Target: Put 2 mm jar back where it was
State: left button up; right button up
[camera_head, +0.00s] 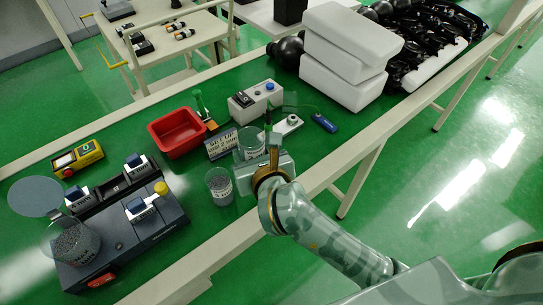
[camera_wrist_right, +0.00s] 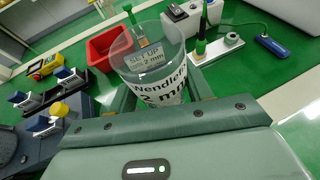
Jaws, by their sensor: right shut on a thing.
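The 2 mm jar (camera_wrist_right: 160,72) is a clear cup with a white label reading "2 mm" in the right wrist view. My right gripper (camera_wrist_right: 160,100) is shut on it, with a finger on each side. In the head view the jar (camera_head: 250,143) is partly hidden behind my right gripper (camera_head: 262,160). It is upright or nearly so, close to the small sign; I cannot tell whether its base touches the table. A second labelled clear jar (camera_head: 219,187) with grey contents stands on the table to the left of my gripper. My left gripper is not in view.
A "SET UP 2 mm" sign (camera_head: 221,144) and red bin (camera_head: 177,132) stand close by. A grey machine (camera_head: 125,235) bears another jar (camera_head: 74,243). A white box with knobs (camera_head: 256,100) and white blocks (camera_head: 345,55) lie beyond. Green table shows between bin and machine.

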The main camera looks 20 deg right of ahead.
jog(key=w+d+f+b, duration=0.1)
jog(key=f, duration=0.1)
jog(key=w+d+f+b, duration=0.1)
jog(key=w+d+f, duration=0.1)
jog(key=w+d+f+b, duration=0.1)
jog(key=w+d+f, duration=0.1)
jog(key=shift+w+d+f, duration=0.1)
jog(key=shift+w+f, duration=0.1)
jog(key=shift+f, duration=0.15)
jog(key=shift+w+d+f, duration=0.1)
jog(key=shift+w+f, duration=0.05)
jog(key=shift+f, duration=0.05)
notch_tip(320, 180, down, 4)
jog(key=shift+w+d+r+b, duration=0.15)
jog(key=shift+b, duration=1)
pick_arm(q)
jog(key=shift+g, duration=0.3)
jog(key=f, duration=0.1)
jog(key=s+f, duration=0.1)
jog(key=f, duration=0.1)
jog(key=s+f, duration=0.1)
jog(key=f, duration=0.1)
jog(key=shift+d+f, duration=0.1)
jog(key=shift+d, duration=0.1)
pick_arm(e)
jog(key=shift+r, duration=0.15)
jog(key=o, duration=1.2)
